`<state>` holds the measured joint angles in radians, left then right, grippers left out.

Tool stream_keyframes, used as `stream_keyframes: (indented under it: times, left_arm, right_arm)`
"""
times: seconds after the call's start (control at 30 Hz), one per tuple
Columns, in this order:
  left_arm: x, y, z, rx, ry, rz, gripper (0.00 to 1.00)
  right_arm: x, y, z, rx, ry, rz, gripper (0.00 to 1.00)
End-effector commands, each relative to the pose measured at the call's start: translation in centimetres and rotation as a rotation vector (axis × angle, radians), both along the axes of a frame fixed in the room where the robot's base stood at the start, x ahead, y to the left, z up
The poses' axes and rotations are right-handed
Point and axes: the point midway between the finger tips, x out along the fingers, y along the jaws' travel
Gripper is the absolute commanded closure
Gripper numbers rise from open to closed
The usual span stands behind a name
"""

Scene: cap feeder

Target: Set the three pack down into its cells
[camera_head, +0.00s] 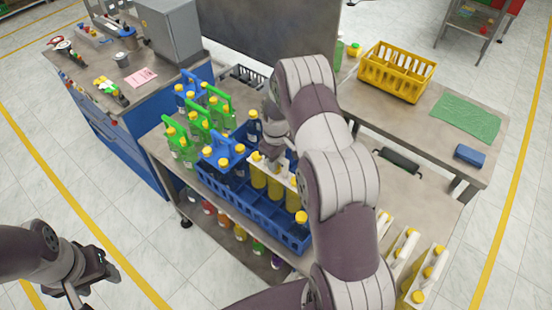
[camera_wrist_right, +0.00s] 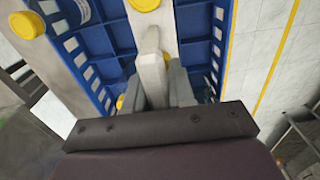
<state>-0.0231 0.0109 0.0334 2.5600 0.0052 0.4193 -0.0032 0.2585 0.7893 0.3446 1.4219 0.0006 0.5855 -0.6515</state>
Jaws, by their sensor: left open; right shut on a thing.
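The three pack (camera_head: 275,182) is a row of yellow bottles with yellow caps in a white carrier. It is upright over the blue crate (camera_head: 250,208), between the crate's long walls. I cannot tell whether its bottles touch the crate floor. My right gripper (camera_head: 272,150) is shut on the carrier's white handle; the handle (camera_wrist_right: 150,42) shows between the fingers in the right wrist view. Blue cells show empty on both sides there. A blue-handled pack (camera_head: 222,152) stands in the crate's left part. My left gripper (camera_head: 98,270) is open and empty, far left of the crate.
Single bottles stand in the crate, one at its near end (camera_head: 301,220) and a dark one (camera_head: 254,125) behind. Green-handled packs (camera_head: 190,135) stand left of it. White-handled packs (camera_head: 415,270) stand at right. A yellow crate (camera_head: 397,72) sits on the back table.

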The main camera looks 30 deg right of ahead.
Motion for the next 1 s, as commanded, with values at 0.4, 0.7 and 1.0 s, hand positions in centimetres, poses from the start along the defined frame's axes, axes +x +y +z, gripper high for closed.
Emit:
stream_keyframes:
  times: [0.4,0.7,1.0]
  left_arm:
    - [0.0,0.0,-0.5,0.000,0.000,0.000,0.46]
    - [0.0,0.0,-0.7,0.000,0.000,0.000,0.46]
    - [0.0,0.0,-1.1,0.000,0.000,0.000,0.46]
  right_arm:
    - [0.1,0.0,-0.6,-0.001,-0.004,0.000,1.00]
    - [0.1,0.0,-0.8,-0.001,-0.004,0.000,1.00]
    - [0.1,0.0,-1.3,-0.001,-0.004,0.000,1.00]
